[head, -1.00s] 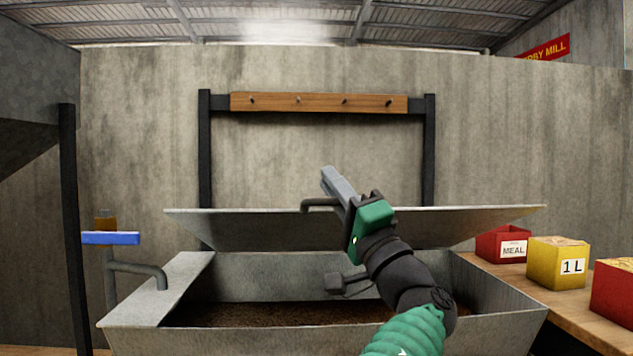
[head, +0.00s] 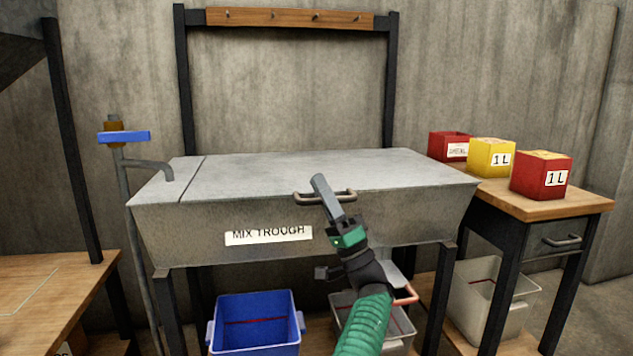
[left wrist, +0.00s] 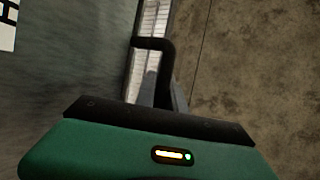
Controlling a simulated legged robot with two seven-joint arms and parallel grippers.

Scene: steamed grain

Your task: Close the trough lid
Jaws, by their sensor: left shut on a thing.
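The grey metal trough (head: 375,238), labelled MIX TROUGH, stands in the middle of the head view. Its lid (head: 270,172) lies flat across the top, and the grain inside is hidden. The lid handle (head: 345,196) is a bar at the front edge of the lid. My left gripper (head: 323,190) is at this handle and shut on it. In the left wrist view the dark handle (left wrist: 150,43) shows just beyond the green gripper body, near the fingers (left wrist: 178,95). My right gripper is not in view.
A tap with a blue lever (head: 124,137) stands at the trough's left end. Red and yellow boxes (head: 491,160) stand on a wooden table (head: 573,203) at the right. A blue bin (head: 254,325) and a grey bin (head: 402,330) are under the trough.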

